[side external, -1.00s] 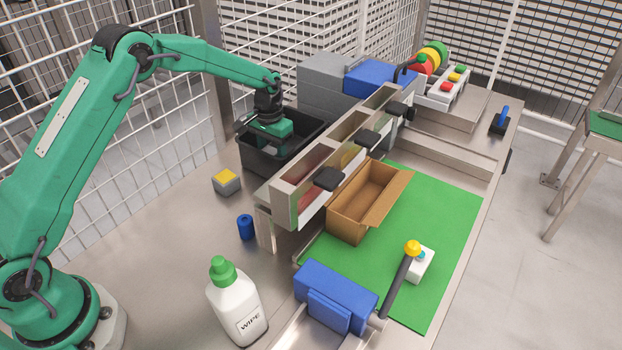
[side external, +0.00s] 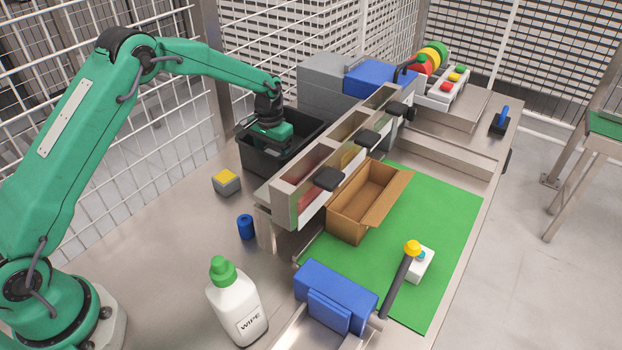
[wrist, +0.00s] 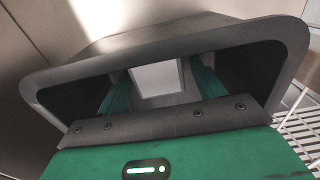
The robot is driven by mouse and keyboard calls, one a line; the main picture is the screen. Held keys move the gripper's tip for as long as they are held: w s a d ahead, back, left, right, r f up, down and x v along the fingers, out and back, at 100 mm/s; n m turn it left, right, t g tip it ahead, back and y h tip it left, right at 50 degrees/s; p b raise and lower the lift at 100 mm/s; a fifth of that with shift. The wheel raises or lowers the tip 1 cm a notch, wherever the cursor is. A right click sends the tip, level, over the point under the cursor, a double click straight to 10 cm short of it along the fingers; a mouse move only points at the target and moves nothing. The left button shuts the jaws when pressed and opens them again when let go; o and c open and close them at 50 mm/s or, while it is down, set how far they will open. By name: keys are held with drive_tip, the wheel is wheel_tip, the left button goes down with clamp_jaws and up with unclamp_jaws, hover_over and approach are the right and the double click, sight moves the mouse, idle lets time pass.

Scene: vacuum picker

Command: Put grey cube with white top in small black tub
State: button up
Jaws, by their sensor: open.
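The small black tub (side external: 252,160) stands on the metal table behind the row of bins. In the wrist view its dark rim (wrist: 190,37) frames the opening. My gripper (side external: 272,133) is down in the tub mouth, its fingertips hidden there in the side view. In the wrist view its green fingers are apart. The grey cube with white top (wrist: 157,76) shows between and beyond them, inside the tub. Whether it touches the tub floor or a finger I cannot tell. The cube is hidden in the side view.
A grey cube with yellow top (side external: 226,183) and a blue cylinder (side external: 246,227) stand on the table before the tub. A bin rack (side external: 300,195) stands close on the tub's right. A white bottle (side external: 236,305) is at the front.

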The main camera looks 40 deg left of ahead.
sight(272, 153)
drive_tip(key=shift+r, duration=0.15)
wheel_tip(272, 153, up, 12)
idle(0.6)
idle(0.5)
drive_tip(key=s+r+t, duration=0.3)
drive_tip(key=s+r, duration=1.1)
drive_tip(key=s, duration=0.2)
drive_tip(key=s+d+f+t, duration=0.1)
drive_tip(key=s+f+t, duration=0.1)
drive_tip(key=s, duration=1.7)
drive_tip(key=shift+t, duration=0.3)
